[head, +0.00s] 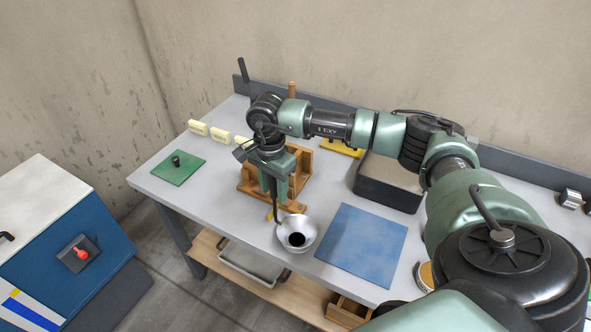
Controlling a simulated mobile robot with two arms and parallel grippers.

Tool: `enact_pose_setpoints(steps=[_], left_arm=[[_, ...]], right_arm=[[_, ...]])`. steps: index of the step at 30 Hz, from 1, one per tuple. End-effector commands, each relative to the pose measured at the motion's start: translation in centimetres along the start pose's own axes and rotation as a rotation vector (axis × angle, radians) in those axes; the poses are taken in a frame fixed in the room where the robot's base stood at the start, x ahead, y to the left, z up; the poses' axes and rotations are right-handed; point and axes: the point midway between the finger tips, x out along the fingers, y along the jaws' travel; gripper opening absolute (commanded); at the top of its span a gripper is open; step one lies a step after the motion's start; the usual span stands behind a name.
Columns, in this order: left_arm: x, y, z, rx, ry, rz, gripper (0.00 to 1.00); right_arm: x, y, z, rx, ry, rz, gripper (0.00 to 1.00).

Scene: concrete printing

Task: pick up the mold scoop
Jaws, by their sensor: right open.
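The item that looks like the mold scoop is a round, shiny metal bowl (309,228) with a dark centre. It sits near the front edge of the grey table. My right gripper (276,213) points down just behind and left of the bowl, with its fingertips close to the bowl's rim. The gripper is open. Whether a finger touches the rim or a handle cannot be told, as the gripper covers that area. My left gripper is not in view.
A wooden mold frame (303,184) stands right behind the gripper. A blue mat (364,246) lies right of the bowl, and a dark tray (388,193) stands behind the mat. A green plate with a black knob (178,168) lies at left. The table's front-left surface is clear.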

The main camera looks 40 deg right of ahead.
Motion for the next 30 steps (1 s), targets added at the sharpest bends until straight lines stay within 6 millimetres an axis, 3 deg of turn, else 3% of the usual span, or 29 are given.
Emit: enact_pose_setpoints(steps=[10, 14, 15, 30], left_arm=[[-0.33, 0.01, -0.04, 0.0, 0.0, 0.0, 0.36], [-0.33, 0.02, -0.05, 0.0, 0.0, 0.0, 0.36], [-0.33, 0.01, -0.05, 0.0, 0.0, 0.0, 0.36], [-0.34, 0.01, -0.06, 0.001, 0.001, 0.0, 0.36]], right_arm=[[1.01, 0.02, 0.03, 0.0, -0.001, 0.0, 0.4], [0.98, 0.01, 0.03, 0.0, -0.001, -0.001, 0.04], [0.98, 0.01, 0.04, 0.0, -0.001, -0.001, 0.0], [0.91, 0.0, 0.04, 0.0, -0.001, -0.001, 0.0]])
